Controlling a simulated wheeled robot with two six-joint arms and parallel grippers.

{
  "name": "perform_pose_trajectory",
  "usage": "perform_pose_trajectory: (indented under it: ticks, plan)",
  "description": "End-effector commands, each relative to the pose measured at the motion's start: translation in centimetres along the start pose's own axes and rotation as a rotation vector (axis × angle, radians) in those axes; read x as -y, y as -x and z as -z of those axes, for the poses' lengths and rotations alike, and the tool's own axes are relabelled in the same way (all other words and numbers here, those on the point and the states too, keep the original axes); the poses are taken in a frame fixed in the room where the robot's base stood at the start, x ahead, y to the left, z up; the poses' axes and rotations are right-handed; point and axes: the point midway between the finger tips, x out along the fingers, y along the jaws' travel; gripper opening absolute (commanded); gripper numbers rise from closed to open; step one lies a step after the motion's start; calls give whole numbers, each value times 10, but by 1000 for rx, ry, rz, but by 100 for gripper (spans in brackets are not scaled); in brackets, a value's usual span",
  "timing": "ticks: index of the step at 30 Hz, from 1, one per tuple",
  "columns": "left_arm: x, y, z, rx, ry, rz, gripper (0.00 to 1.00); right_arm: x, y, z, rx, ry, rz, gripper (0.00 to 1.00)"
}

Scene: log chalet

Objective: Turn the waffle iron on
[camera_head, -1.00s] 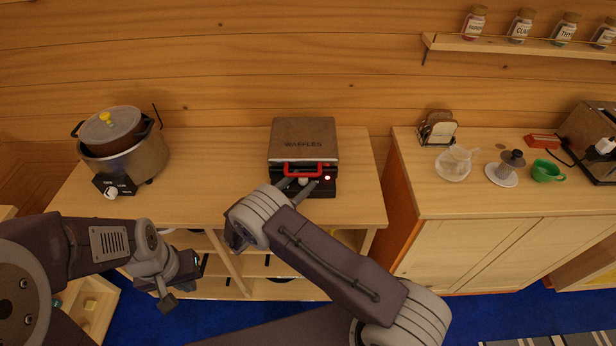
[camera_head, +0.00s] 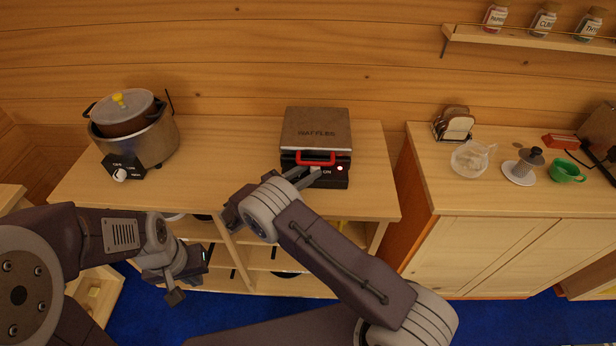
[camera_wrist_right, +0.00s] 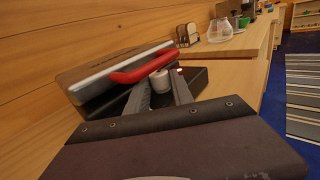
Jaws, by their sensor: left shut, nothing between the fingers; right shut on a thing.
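The waffle iron (camera_head: 317,130) stands on the wooden counter with its lid down and its red handle (camera_head: 318,157) at the front. A small light (camera_head: 339,168) on its front panel glows, next to the word ON. My right gripper (camera_head: 308,176) is at the front panel, below the handle. In the right wrist view its fingers (camera_wrist_right: 158,88) are shut on the white knob (camera_wrist_right: 160,79) of the iron. My left gripper (camera_head: 188,278) is shut and empty, low in front of the counter, away from the iron.
A pot cooker (camera_head: 150,145) with its own dial stands at the left of the counter. A second cabinet to the right holds a toast rack (camera_head: 453,125), a glass jug (camera_head: 472,158) and a green cup (camera_head: 566,171). Counter around the iron is clear.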

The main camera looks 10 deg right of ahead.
Motion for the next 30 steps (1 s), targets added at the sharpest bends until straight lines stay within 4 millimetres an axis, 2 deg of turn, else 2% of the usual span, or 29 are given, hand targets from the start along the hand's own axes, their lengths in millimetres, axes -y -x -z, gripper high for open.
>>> perform_pose_trajectory:
  ticks: [4, 5, 7, 17, 20, 27, 30]
  plan:
    - [0, 1, 0, 0, 0, 0, 0, 1, -2, 1, -4, 1, 2, 0]
    - [0, 1, 0, 0, 0, 0, 0, 1, -2, 1, -4, 1, 2, 31]
    - [0, 1, 0, 0, 0, 0, 0, 1, -2, 1, -4, 2, 1, 50]
    - [0, 0, 0, 0, 0, 0, 0, 0, 2, 1, -2, 2, -2, 50]
    - [0, -4, 0, 0, 0, 0, 0, 0, 17, 3, -3, 0, -3, 50]
    - [0, -16, -2, 0, 0, 0, 0, 0, 69, 4, -4, 0, -3, 50]
    - [0, -18, -2, 0, 0, 0, 0, 0, 82, 3, -5, 2, -1, 50]
